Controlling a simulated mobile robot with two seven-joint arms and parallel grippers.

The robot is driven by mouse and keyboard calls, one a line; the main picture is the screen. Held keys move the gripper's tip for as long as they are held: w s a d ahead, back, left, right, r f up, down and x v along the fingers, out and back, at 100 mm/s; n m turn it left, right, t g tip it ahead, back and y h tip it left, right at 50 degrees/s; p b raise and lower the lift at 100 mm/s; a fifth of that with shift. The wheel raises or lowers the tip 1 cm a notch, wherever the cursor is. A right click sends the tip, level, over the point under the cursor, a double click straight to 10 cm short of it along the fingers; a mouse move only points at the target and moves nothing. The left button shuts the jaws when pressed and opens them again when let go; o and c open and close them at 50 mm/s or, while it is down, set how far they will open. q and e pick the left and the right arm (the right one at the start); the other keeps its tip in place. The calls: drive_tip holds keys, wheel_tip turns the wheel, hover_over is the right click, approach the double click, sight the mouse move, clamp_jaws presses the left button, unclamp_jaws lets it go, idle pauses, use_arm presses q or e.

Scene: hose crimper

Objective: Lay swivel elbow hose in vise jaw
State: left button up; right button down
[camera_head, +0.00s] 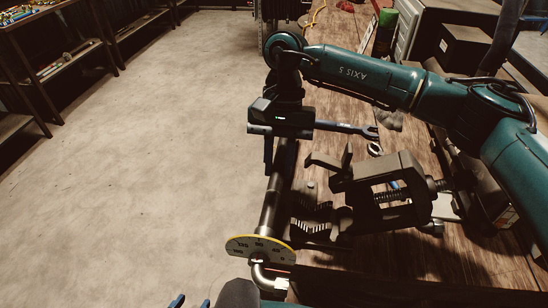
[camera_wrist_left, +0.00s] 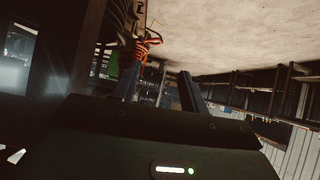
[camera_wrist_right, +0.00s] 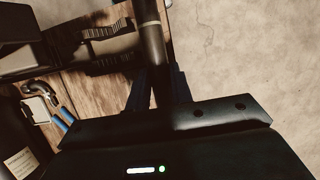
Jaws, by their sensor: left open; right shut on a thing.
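The dark hose (camera_head: 270,208) runs down the picture along the bench's left edge. A shiny metal elbow (camera_head: 262,277) is at its near end, beside a numbered dial with a yellow rim (camera_head: 258,246). My right gripper (camera_head: 283,142) is shut on the hose's far part; the hose also shows between its fingers in the right wrist view (camera_wrist_right: 152,45). The vise (camera_head: 375,185) stands on the bench to the right, its serrated jaws (camera_head: 310,226) beside the hose. I cannot tell whether they touch. My left gripper (camera_head: 191,302) is open and empty at the bottom edge.
My right arm spans above the bench. The concrete floor (camera_head: 130,170) to the left is clear, with shelves (camera_head: 75,65) at the far left.

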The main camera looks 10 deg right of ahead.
drive_tip(key=shift+s+d+f+p, duration=0.15)
drive_tip(key=shift+s+d, duration=0.05)
drive_tip(key=shift+d, duration=0.45)
drive_tip(key=shift+s+d+f+p, duration=0.1)
drive_tip(key=shift+s+d+p, duration=0.05)
drive_tip(key=shift+d, duration=0.5)
drive_tip(key=shift+s+d+f, duration=0.15)
drive_tip(key=shift+d, duration=0.3)
drive_tip(key=shift+s+d+f, duration=0.1)
drive_tip(key=shift+d, duration=0.35)
drive_tip(key=shift+s+d+f+p, duration=0.2)
drive_tip(key=shift+d+f+p, duration=0.1)
drive_tip(key=shift+d+f, duration=0.25)
drive_tip(key=shift+s+d+f+p, duration=0.15)
drive_tip(key=shift+d+f+p, duration=0.2)
drive_tip(key=shift+d, duration=0.25)
drive_tip(key=shift+f+b, duration=0.65)
drive_tip(key=shift+b, duration=0.1)
drive_tip(key=shift+f, duration=0.1)
use_arm(q)
drive_tip(key=shift+w+r, duration=0.25)
drive_tip(key=shift+r, duration=0.05)
drive_tip(key=shift+s+f, duration=0.1)
drive_tip(key=shift+s, duration=0.05)
drive_tip(key=shift+f+b, duration=0.35)
drive_tip(key=shift+b, duration=0.1)
use_arm(e)
drive_tip(key=shift+f, duration=0.1)
